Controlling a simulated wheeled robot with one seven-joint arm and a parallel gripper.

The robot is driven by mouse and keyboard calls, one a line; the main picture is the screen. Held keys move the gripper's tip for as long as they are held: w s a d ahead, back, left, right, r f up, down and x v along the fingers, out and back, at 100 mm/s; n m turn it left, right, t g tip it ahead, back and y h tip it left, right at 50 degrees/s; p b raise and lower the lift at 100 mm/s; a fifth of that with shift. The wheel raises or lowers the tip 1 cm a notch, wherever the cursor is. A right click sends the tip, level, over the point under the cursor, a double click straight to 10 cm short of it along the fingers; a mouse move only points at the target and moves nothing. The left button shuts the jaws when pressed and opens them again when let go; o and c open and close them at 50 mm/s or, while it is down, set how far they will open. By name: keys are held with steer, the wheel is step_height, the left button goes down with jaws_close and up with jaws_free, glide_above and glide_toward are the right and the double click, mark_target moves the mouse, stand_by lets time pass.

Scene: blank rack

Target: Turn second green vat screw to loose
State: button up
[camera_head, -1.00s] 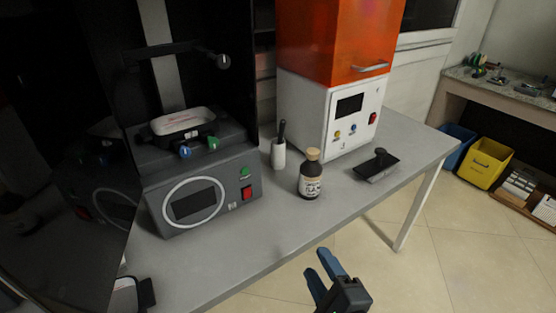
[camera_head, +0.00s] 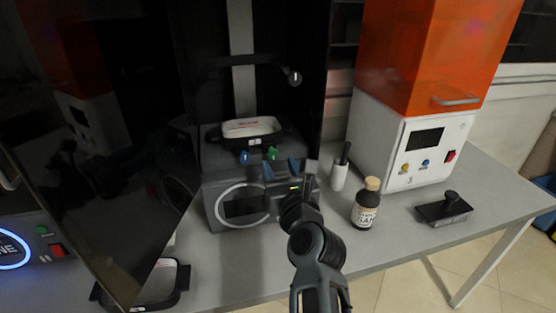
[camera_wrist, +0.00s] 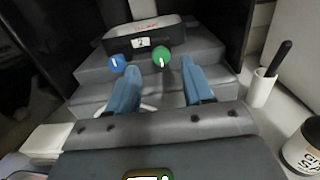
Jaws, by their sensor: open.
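The vat (camera_head: 250,128) sits on the dark grey printer (camera_head: 232,205), with a "2" label on its front in the wrist view (camera_wrist: 141,42). The green vat screw (camera_head: 272,153) is at the vat's front right, and the blue screw (camera_head: 244,157) is to its left. In the wrist view the green screw (camera_wrist: 161,56) and blue screw (camera_wrist: 118,63) have white marks; the green one's mark looks roughly vertical. My gripper (camera_head: 281,168) is open and empty in front of the printer. Its blue fingers (camera_wrist: 160,80) point toward the screws, apart from them.
A brown bottle (camera_head: 366,205) and a white holder with a black handle (camera_head: 340,170) stand right of the printer. A white machine with an orange cover (camera_head: 425,60) stands behind them. A black plate (camera_head: 443,208) lies at right. A dark open panel (camera_head: 110,150) is at left.

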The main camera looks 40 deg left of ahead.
mark_target(274, 154)
steer(key=shift+b+x, duration=0.45)
steer(key=shift+x, duration=1.75)
steer(key=shift+d, duration=0.1)
jaws_close()
